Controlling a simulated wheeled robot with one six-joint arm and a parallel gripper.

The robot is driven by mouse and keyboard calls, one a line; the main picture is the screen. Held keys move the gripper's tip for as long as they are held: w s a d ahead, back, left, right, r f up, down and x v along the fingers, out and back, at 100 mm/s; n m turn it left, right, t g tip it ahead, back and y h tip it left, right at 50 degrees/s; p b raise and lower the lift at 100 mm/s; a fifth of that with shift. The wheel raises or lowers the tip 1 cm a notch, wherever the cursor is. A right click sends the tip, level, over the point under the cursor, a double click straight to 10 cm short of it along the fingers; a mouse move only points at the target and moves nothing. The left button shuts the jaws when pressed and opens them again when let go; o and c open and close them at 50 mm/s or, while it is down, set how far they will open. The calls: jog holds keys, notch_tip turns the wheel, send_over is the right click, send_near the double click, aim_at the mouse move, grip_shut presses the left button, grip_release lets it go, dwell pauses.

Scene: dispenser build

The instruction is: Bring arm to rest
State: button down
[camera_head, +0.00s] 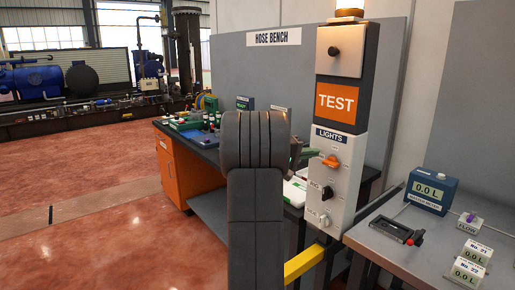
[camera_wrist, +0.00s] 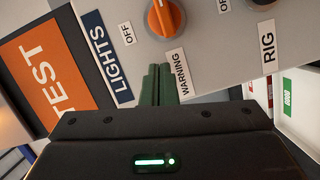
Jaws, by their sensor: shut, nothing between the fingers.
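My gripper (camera_wrist: 158,84) shows as two green fingers pressed together, with nothing between them. In the wrist view the fingertips point at the grey control panel (camera_wrist: 205,50), between the LIGHTS and WARNING labels, a little below the orange knob (camera_wrist: 165,17). In the head view my gripper (camera_head: 309,153) shows just left of the orange knob (camera_head: 331,161), partly hidden behind my dark arm. The fingers look apart from the knob; whether they touch the panel I cannot tell.
The control column (camera_head: 341,125) carries an orange TEST sign, a black knob (camera_head: 326,192) and a lit lamp (camera_head: 349,4). Behind my arm is the hose bench (camera_head: 190,135) with several items. A grey table (camera_head: 400,255) with meters stands at right. Floor is open at left.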

jog(key=a+n+p, duration=0.2)
jog(key=a+n+t+p, duration=0.1)
jog(key=shift+s+a+f, duration=0.35)
dwell(0.3)
